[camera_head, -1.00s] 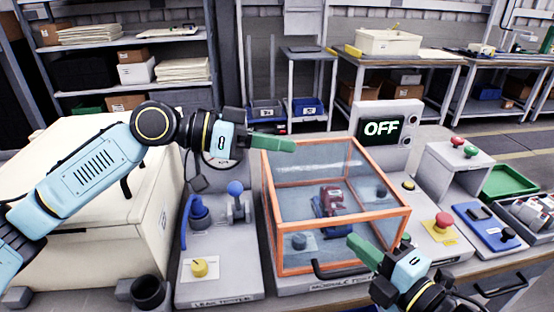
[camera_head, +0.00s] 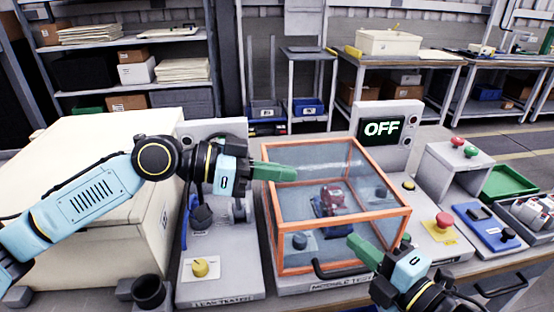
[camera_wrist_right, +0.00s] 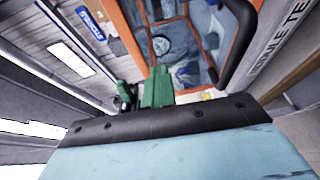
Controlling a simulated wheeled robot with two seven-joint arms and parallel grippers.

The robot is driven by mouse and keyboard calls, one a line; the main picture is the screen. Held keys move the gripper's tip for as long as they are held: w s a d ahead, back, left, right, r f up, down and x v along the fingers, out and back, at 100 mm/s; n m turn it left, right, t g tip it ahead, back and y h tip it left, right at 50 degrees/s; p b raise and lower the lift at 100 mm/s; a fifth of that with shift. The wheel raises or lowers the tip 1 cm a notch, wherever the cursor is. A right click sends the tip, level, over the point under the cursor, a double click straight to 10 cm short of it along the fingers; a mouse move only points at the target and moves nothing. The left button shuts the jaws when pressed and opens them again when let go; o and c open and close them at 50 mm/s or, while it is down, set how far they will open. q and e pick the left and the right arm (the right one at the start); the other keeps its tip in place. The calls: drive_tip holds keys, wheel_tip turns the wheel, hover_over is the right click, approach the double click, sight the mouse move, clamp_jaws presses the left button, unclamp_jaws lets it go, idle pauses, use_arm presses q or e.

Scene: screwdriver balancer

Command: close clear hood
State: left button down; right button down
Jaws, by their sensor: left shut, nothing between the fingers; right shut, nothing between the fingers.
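The clear hood (camera_head: 318,165) is a see-through box with orange edges on the module tester in the head view. It looks down over the tester, with a dark red and blue module (camera_head: 332,200) inside. Its black handle (camera_head: 342,270) is at the low front edge and also shows in the right wrist view (camera_wrist_right: 240,45). My left gripper (camera_head: 294,174) is shut and empty, at the hood's upper left edge; contact is unclear. My right gripper (camera_head: 352,240) is shut and empty, by the hood's front right side; its green fingers show in the wrist view (camera_wrist_right: 157,85).
To the left is the leak tester with a yellow knob (camera_head: 199,268) and a large cream box (camera_head: 85,200). To the right are a red button (camera_head: 443,220), a blue device (camera_head: 487,225) and a green tray (camera_head: 510,183).

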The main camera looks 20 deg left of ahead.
drive_tip(key=c, duration=1.5)
unclamp_jaws()
